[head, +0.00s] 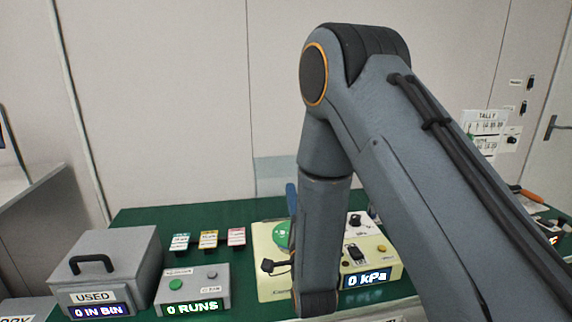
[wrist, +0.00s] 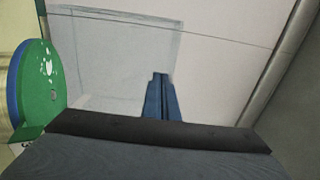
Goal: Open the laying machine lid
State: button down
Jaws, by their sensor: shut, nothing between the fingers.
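The laying machine (head: 272,289) is a cream box on the green bench, with a green round plate (head: 281,235) on top and a "0 kPa" display. A pale see-through pane (head: 272,170), which looks like its lid, stands upright behind the plate. In the wrist view the pane (wrist: 100,50) fills the upper left and the green plate (wrist: 38,85) is at the left edge. My gripper (wrist: 160,80) shows there as blue fingers, shut and empty, in front of the pane; I cannot tell whether they touch it. My arm hides part of the machine in the head view.
A grey "USED" bin (head: 105,265) and a "0 RUNS" button box (head: 193,290) stand to the left. Several small labelled packs (head: 208,240) lie behind the button box. A pale wall (head: 160,100) rises behind the bench.

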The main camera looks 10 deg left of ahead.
aim_at(286, 171)
jog(key=p+x, duration=0.2)
jog(key=x, duration=0.6)
jog(key=shift+w+r, duration=0.1)
jog(key=shift+w, duration=0.05)
